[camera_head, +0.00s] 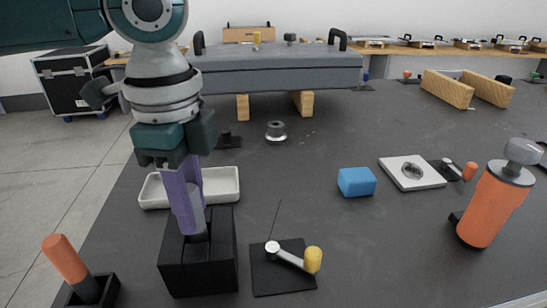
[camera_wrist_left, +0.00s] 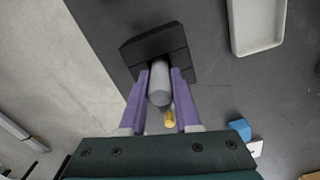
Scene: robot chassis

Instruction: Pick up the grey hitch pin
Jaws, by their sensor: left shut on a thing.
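The grey hitch pin (camera_head: 197,213) shows as a smooth grey cylinder between the purple fingers of my left gripper (camera_head: 188,208). It stands at the black slotted block (camera_head: 198,272) near the front left of the table. Its lower end is at the block's top opening, and I cannot tell how deep it sits. In the left wrist view the pin (camera_wrist_left: 160,88) lies between both fingers, with the black block (camera_wrist_left: 155,43) beyond it. My left gripper is shut on the pin. My right gripper is not in view.
A white tray (camera_head: 222,186) lies just behind the block. A crank with a yellow knob (camera_head: 313,260) is at its right, and an orange-handled piece (camera_head: 66,259) at its left. A blue block (camera_head: 356,182) and an orange cylinder (camera_head: 492,210) stand farther right.

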